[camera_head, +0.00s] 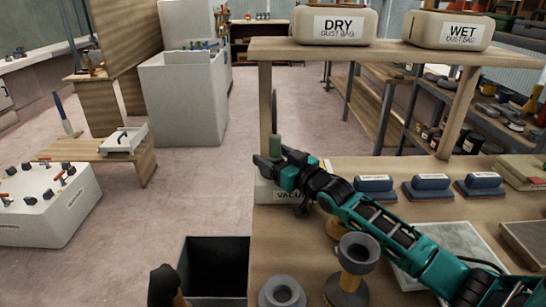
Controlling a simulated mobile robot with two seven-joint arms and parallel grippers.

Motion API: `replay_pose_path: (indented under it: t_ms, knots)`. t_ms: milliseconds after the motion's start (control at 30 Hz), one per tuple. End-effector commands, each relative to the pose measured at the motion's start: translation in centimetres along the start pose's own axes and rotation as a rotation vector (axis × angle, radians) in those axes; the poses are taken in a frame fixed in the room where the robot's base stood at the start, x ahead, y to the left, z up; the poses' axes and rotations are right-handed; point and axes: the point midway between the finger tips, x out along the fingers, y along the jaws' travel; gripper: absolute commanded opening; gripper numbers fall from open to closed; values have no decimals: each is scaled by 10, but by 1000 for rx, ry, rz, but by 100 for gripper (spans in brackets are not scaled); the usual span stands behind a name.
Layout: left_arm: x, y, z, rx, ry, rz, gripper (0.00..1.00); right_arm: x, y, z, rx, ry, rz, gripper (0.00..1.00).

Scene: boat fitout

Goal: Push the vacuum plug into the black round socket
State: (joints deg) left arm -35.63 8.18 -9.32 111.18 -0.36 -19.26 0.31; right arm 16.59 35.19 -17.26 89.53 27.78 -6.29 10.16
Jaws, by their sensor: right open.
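My right gripper (270,158) reaches in from the lower right and is open. It is at the left end of the wooden bench, just above a pale box (265,192) whose label is partly covered and begins "VACU". A small green upright piece (275,146) shows at the fingers; I cannot tell whether it is the vacuum plug, or whether the fingers touch it. I cannot make out the black round socket; the gripper and arm hide much of the box.
A shelf (385,53) above the bench carries boxes marked DRY (335,25) and WET (450,30). Several blue blocks (375,184) sit right of my arm. Grey funnel-topped pieces (357,250) stand in front. An open black bin (215,262) is left of the bench.

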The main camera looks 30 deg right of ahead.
Motion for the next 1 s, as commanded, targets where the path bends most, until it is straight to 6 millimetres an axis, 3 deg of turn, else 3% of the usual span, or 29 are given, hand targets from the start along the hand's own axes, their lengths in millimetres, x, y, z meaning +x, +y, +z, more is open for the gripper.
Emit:
replay_pose_path:
  t_ms: [333, 700, 1000]
  knots:
    - [-1, 0, 0, 0, -1, 0, 58, -6, 1, 4, -8, -8, 3, 73]
    - [-4, 0, -2, -1, -5, 1, 58, -56, 0, 4, -5, -10, 0, 73]
    - [-5, 1, -2, -1, -6, 1, 58, -76, -1, 2, -4, -7, 1, 73]
